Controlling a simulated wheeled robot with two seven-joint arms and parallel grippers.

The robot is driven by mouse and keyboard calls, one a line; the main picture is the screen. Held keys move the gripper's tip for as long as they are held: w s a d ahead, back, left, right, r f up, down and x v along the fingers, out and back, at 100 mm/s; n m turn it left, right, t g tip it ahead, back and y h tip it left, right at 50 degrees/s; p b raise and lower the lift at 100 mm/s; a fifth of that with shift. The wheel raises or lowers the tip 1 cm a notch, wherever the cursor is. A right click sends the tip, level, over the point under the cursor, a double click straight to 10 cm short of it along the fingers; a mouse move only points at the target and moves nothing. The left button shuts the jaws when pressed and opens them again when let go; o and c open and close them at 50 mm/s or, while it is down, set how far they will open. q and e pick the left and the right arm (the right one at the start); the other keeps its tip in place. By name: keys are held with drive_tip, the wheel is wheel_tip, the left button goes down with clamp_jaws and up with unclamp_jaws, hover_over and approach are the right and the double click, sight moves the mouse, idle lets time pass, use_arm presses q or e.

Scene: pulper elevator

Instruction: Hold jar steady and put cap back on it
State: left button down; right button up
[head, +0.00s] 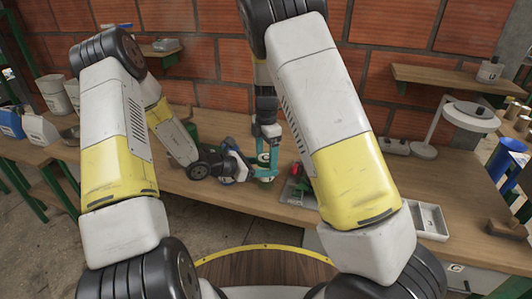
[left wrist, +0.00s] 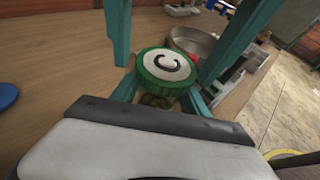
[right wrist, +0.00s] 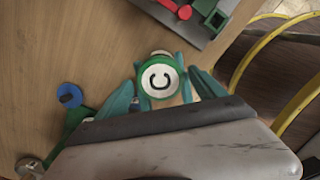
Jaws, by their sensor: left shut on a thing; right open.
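A green-rimmed cap with a white top marked C (left wrist: 166,66) sits over the jar (left wrist: 156,101), whose brownish body is mostly hidden below it. The cap also shows face-on in the right wrist view (right wrist: 159,81). My left gripper (left wrist: 160,92) is shut on the jar, with its teal fingers on either side below the cap. My right gripper (right wrist: 160,90) points down from above, open, with its fingers apart on both sides of the cap. Whether the cap is fully seated cannot be told. In the head view both grippers meet over the bench, with the right gripper (head: 267,157) showing best.
A grey tray with red and green parts (head: 296,188) lies just right of the grippers. A blue round piece (right wrist: 70,95) is near on the other side. A white divided tray (head: 431,221) is at right.

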drive_tip(key=c, duration=1.3)
drive_tip(key=o, duration=1.4)
drive_tip(key=shift+r, duration=2.3)
drive_tip(key=shift+c, duration=0.5)
wheel_tip(320, 180, up, 4)
drive_tip(key=shift+f, duration=0.2)
drive_tip(key=shift+f, duration=0.1)
drive_tip(key=shift+f, duration=4)
